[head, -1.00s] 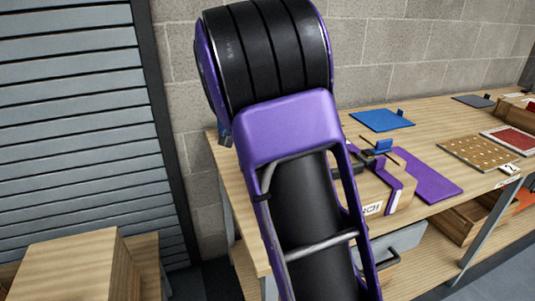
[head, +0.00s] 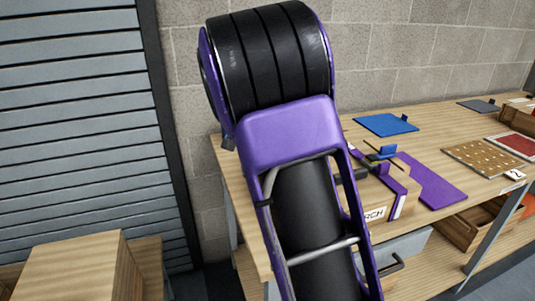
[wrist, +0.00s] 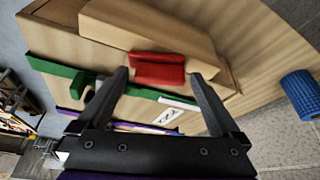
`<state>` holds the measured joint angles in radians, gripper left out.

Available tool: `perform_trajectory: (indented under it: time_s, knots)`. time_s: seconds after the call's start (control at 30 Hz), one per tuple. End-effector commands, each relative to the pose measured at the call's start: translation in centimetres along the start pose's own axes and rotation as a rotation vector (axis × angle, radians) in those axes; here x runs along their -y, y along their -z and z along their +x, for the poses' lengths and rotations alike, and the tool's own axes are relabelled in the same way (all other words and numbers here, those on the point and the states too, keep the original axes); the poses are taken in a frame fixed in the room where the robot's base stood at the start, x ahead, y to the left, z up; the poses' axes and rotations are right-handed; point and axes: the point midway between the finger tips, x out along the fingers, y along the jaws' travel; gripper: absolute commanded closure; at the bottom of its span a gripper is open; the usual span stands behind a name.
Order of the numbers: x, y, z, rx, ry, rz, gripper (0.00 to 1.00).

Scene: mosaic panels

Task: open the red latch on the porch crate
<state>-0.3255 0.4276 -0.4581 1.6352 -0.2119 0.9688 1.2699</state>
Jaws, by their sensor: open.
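A red latch (wrist: 158,68) sits on the front of a wooden box (wrist: 60,30) in the wrist view. My gripper (wrist: 158,78) is open, with one dark finger on each side of the latch in the picture. I cannot tell how far the fingertips are from it or whether they touch. The latch looks whole and unheld. In the head view, a wooden crate (head: 408,182) with a label reading "RCH" (head: 375,214) stands on the bench, partly hidden behind my arm. Its red latch cannot be seen there.
A green strip (wrist: 52,66) lies close beside the left finger, and a blue cylinder (wrist: 299,92) is at the right. On the bench (head: 345,119) lie a blue board (head: 386,124), a purple board (head: 432,186) and a perforated board (head: 480,158). A shuttered door is left.

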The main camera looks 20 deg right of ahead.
Motion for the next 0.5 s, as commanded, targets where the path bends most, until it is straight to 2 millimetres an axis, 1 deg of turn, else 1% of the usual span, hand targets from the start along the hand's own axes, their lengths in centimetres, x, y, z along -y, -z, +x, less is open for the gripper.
perform_trajectory:
  time_s: [0.07,0.17,0.27,0.5]
  knots:
    - [0.1,0.0,-0.5,0.000,0.002,0.000,0.00]
    - [0.1,0.1,-1.9,-0.001,0.003,-0.001,0.00]
    - [0.1,0.1,-4.0,-0.001,0.006,-0.001,0.00]
    - [0.1,0.0,-10.0,-0.001,0.006,-0.001,0.00]
